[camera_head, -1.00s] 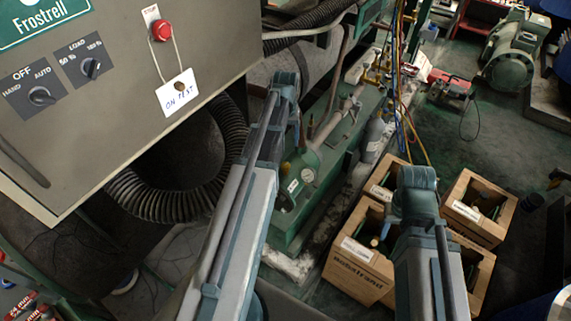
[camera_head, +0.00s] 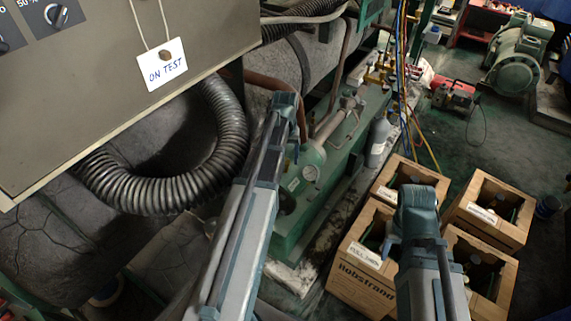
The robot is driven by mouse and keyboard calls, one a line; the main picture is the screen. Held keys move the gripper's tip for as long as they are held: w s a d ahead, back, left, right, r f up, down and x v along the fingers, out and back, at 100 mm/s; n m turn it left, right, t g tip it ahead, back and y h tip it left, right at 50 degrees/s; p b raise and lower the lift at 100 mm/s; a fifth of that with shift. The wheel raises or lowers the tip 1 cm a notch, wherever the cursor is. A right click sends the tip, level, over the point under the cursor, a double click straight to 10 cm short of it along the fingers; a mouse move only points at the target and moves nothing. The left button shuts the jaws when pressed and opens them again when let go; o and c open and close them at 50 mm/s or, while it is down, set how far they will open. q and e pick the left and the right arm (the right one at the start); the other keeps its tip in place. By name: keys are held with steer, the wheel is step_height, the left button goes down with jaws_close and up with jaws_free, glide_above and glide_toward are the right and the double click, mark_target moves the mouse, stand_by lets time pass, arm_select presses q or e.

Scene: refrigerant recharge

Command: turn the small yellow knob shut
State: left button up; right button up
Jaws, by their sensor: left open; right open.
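I cannot make out a small yellow knob. Brass-coloured fittings (camera_head: 380,72) with yellow, blue and red hoses stand at the far end of the green machine (camera_head: 318,212), too small to tell apart. My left arm reaches up the middle of the picture and ends in a joint beside the machine's pipe. The jaws of both grippers are out of sight.
A grey cabinet (camera_head: 95,85) with an "ON TEST" tag (camera_head: 162,65) fills the upper left, above a thick black corrugated hose (camera_head: 225,125). A grey bottle (camera_head: 378,140) stands beside the machine. The floor beyond the boxes is partly clear.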

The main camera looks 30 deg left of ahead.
arm_select(q)
steer(key=shift+f, duration=0.1)
jaws_close()
stand_by(0.3)
steer(key=shift+m, duration=0.4)
steer(key=m, duration=0.6)
steer(key=shift+m, duration=0.3)
steer(key=m, duration=0.4)
steer(key=shift+m, duration=2.1)
